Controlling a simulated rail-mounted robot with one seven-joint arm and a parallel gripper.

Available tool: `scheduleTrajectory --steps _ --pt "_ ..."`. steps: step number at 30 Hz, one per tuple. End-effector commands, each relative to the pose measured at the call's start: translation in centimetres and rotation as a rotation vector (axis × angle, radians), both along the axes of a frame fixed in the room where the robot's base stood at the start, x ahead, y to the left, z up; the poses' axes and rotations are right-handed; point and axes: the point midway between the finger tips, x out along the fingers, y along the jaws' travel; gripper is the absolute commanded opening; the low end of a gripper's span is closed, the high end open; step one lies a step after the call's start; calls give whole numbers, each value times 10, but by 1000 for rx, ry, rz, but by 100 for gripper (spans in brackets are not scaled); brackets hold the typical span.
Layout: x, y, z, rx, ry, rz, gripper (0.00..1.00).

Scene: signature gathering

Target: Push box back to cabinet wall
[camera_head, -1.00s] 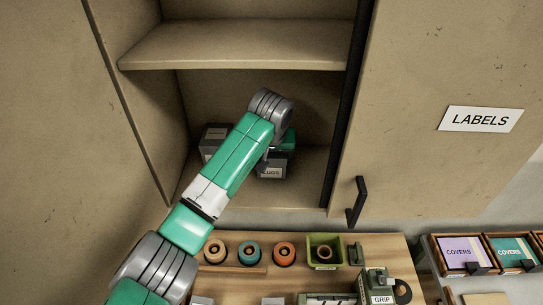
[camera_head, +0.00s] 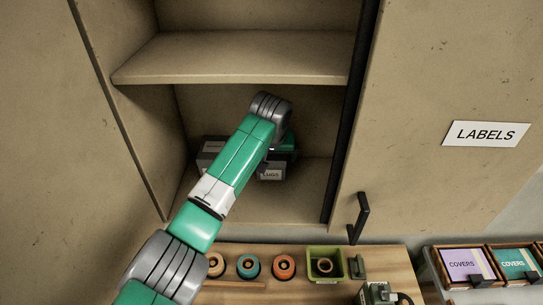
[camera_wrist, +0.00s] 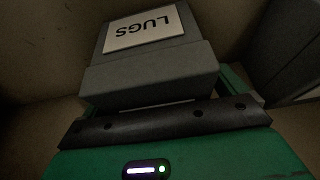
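The grey box labelled LUGS (camera_head: 270,174) sits on the cabinet's lower shelf, partly hidden behind my arm. In the wrist view the LUGS box (camera_wrist: 150,62) fills the middle, its label upside down. My gripper (camera_wrist: 170,120) is right against or very close to the box; I cannot tell if they touch. In the head view my gripper (camera_head: 288,145) is mostly hidden behind my wrist. Its fingertips do not show clearly, so its opening cannot be told. The cabinet's back wall (camera_head: 220,105) is behind the box; the gap between them is hidden.
A second grey box (camera_head: 208,149) stands to the left on the same shelf. An upper shelf (camera_head: 235,58) is above my arm. A dark door edge (camera_head: 348,110) bounds the opening on the right. The shelf front (camera_head: 265,205) is clear. A worktop with tape rolls lies below.

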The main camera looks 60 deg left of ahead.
Motion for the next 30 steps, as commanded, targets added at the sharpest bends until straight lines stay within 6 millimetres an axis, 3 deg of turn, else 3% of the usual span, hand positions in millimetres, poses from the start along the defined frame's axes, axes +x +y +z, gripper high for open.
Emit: scheduleTrajectory --steps 8,21,30 --pt "-1 -2 3 -1 0 0 96" --pt "-13 -25 66 0 -1 0 96" --pt "-14 -26 73 -1 0 0 96"
